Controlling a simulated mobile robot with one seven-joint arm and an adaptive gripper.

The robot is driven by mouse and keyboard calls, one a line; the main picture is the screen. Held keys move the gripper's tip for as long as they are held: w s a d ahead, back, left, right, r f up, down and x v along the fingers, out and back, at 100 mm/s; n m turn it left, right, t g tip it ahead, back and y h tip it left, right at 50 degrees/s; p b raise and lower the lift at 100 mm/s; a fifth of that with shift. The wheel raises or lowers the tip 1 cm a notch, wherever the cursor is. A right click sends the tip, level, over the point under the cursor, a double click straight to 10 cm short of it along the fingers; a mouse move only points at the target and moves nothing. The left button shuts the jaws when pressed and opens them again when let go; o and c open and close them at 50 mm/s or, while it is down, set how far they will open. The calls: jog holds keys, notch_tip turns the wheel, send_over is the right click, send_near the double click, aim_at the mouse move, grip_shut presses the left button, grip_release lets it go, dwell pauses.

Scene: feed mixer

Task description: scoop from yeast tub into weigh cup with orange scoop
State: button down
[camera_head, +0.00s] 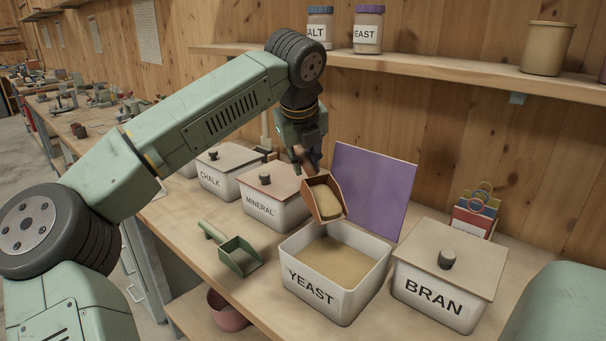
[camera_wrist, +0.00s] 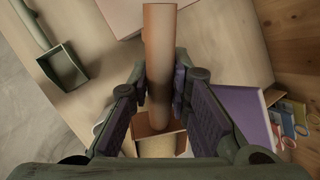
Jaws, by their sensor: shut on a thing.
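The orange scoop (camera_head: 325,200) is in my gripper (camera_head: 308,164), held by its handle. Its bowl holds a tan load and hangs above the back of the yeast tub (camera_head: 318,295). The tub is white, labelled YEAST and filled with tan powder; its purple lid (camera_head: 372,190) stands open behind it. In the wrist view my gripper (camera_wrist: 158,100) is shut around the orange handle (camera_wrist: 160,45), and part of the loaded scoop (camera_wrist: 158,144) shows beyond the fingers. I cannot make out a weigh cup in either view.
The closed bran tub (camera_head: 440,285) stands right of the yeast tub. The closed mineral (camera_head: 270,205) and chalk (camera_head: 220,170) tubs stand left behind it. A green scoop (camera_head: 238,255) lies near the bench's front edge. A shelf (camera_head: 430,65) with jars runs above. A reddish bucket (camera_head: 228,312) sits below the bench.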

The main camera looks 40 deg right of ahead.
aim_at(312, 168)
jog(key=shift+s+a+r+t+h+b, duration=0.25)
jog(key=shift+s+r+t+b, duration=0.45)
jog(key=shift+b, duration=0.45)
jog(key=shift+s+a+r+t+h+b, duration=0.15)
jog(key=shift+s+a+r+t+b, duration=0.25)
jog(key=shift+s+b, duration=0.65)
jog(key=shift+s+r+m+t+h+b, duration=0.35)
jog(key=shift+t+b, duration=0.25)
jog(key=shift+b, duration=0.5)
jog(key=shift+s+a+r+m+t+h+b, duration=0.15)
jog(key=shift+s+a+r+t+h+b, duration=0.15)
jog(key=shift+s+r+t+b, duration=0.5)
jog(key=shift+s+a+r+m+t+h+b, duration=0.1)
jog(key=shift+s+a+r+t+h+b, duration=0.15)
jog(key=shift+s+r+t+b, duration=0.5)
jog(key=shift+s+f, duration=0.1)
jog(key=shift+f, duration=0.05)
jog(key=w+g+p, duration=0.1)
jog(key=p, duration=0.1)
jog(key=w+d+g+y+p, duration=0.1)
jog(key=w+p, duration=0.1)
jog(key=p, duration=0.1)
jog(key=shift+w+f+g, duration=0.1)
jog(key=shift+w+g, duration=0.05)
jog(key=shift+g, duration=0.2)
jog(key=shift+w+d+f+g, duration=0.1)
jog(key=shift+w+f+g, duration=0.2)
jog(key=shift+f, duration=0.25)
